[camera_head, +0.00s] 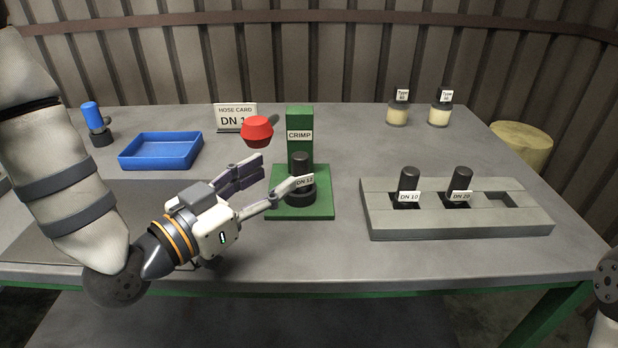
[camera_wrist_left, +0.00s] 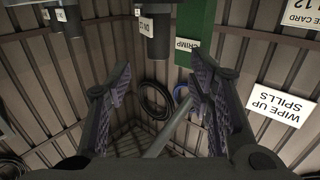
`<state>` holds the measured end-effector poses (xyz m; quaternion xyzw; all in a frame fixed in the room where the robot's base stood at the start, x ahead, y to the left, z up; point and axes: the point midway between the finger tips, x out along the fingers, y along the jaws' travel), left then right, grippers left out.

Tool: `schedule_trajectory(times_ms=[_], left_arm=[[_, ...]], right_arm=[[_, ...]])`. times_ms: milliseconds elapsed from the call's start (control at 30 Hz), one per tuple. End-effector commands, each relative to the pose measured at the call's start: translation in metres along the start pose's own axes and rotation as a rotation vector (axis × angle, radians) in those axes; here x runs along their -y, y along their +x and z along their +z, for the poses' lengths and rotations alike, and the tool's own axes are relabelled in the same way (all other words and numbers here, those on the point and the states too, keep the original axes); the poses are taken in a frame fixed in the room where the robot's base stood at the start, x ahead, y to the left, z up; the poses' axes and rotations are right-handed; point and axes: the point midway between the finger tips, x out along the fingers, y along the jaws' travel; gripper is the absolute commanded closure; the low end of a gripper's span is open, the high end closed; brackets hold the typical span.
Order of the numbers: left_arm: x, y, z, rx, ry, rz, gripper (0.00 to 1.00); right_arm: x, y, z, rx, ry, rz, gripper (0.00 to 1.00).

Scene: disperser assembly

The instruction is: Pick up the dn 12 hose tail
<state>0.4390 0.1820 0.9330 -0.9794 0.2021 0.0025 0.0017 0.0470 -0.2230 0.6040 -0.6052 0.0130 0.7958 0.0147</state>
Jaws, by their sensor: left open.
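The DN 12 hose tail (camera_head: 300,160) is a black cylinder standing upright on the green crimp stand (camera_head: 318,205), with a white DN 12 label low on it. My left gripper (camera_head: 287,174) is open at the stand's left, with one finger reaching in front of the hose tail near its label. In the left wrist view the dark hose tail (camera_wrist_left: 158,45) shows beyond and between the two spread fingers (camera_wrist_left: 160,75), with nothing between the pads. I cannot tell whether a finger touches it. My right gripper is out of view.
A red knob (camera_head: 257,131) stands left of the crimp post. A grey rack (camera_head: 460,226) at the right holds the DN 10 (camera_head: 409,179) and DN 20 (camera_head: 462,179) parts, with one empty slot. A blue tray (camera_head: 160,152) and a hose card (camera_head: 236,116) are farther back.

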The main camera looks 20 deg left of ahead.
Motion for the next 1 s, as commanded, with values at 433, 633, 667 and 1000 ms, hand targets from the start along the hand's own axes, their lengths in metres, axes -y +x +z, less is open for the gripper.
schedule_trajectory(times_ms=[433, 633, 667, 1000], left_arm=[[-0.003, 0.074, 0.003, -0.006, 0.002, 0.000, 0.52], [-0.003, 0.081, 0.001, -0.007, 0.002, 0.000, 0.52], [-0.003, 0.081, 0.001, -0.007, 0.002, 0.000, 0.52], [-0.003, 0.080, 0.001, -0.007, 0.001, 0.000, 1.00]], right_arm=[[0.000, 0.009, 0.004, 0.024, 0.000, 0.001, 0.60], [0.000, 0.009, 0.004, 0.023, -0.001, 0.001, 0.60], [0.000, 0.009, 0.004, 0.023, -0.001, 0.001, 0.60], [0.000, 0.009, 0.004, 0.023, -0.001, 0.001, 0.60]])
